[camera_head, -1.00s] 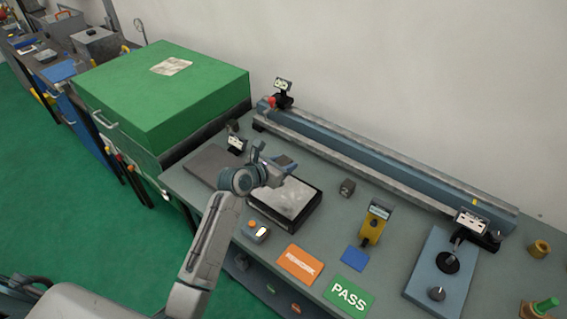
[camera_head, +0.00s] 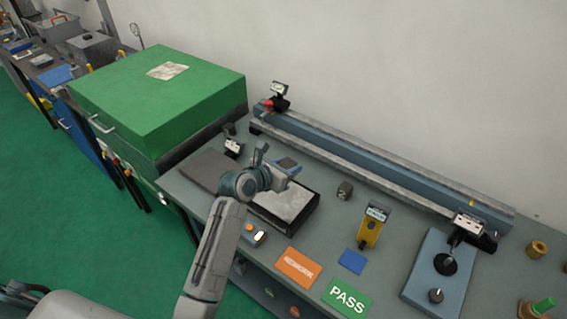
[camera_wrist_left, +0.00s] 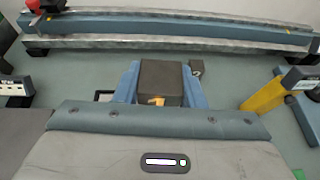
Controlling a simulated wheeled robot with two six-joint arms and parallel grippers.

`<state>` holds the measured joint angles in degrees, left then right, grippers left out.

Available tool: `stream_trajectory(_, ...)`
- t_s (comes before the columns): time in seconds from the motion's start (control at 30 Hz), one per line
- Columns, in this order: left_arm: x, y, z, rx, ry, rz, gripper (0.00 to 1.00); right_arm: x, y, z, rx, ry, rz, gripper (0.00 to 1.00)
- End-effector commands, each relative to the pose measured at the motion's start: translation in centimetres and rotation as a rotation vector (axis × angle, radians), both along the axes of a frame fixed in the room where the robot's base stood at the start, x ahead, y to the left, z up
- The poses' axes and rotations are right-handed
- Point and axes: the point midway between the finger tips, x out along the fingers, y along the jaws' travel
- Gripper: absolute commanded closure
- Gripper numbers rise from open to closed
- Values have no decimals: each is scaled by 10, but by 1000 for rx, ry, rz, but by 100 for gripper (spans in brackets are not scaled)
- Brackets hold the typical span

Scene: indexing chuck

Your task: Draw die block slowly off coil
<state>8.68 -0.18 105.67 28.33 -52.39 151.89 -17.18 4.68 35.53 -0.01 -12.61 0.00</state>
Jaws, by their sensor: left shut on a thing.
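A dark grey die block (camera_wrist_left: 160,83) with an orange mark sits between the blue fingers of my left gripper (camera_wrist_left: 161,90) in the left wrist view. In the head view my left gripper (camera_head: 286,165) is above the far side of a black-edged unit with a pale top (camera_head: 288,203). The gripper is shut on the block. I cannot tell whether this pale-topped unit is the coil, nor how large the gap under the block is. My right gripper is not in view.
A small dark cube (camera_head: 344,190) and a yellow stand (camera_head: 371,228) are to the right. A long blue rail fixture (camera_head: 370,173) runs along the back. A green-lidded cabinet (camera_head: 155,95) stands at left. REWORK (camera_head: 298,268) and PASS (camera_head: 347,298) cards lie in front.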

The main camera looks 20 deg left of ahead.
Motion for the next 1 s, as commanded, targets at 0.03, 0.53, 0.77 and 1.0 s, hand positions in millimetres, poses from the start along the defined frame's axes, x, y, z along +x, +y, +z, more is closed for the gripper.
stream_trajectory(0.03,-2,-4,2,-3,-4,-1,100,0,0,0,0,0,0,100)
stream_trajectory(0.53,-20,-31,6,-3,-4,-1,100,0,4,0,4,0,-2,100)
stream_trajectory(0.77,-27,-42,8,-4,-4,1,100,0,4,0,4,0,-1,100)
stream_trajectory(1.0,-29,-44,8,0,-4,1,100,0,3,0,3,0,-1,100)
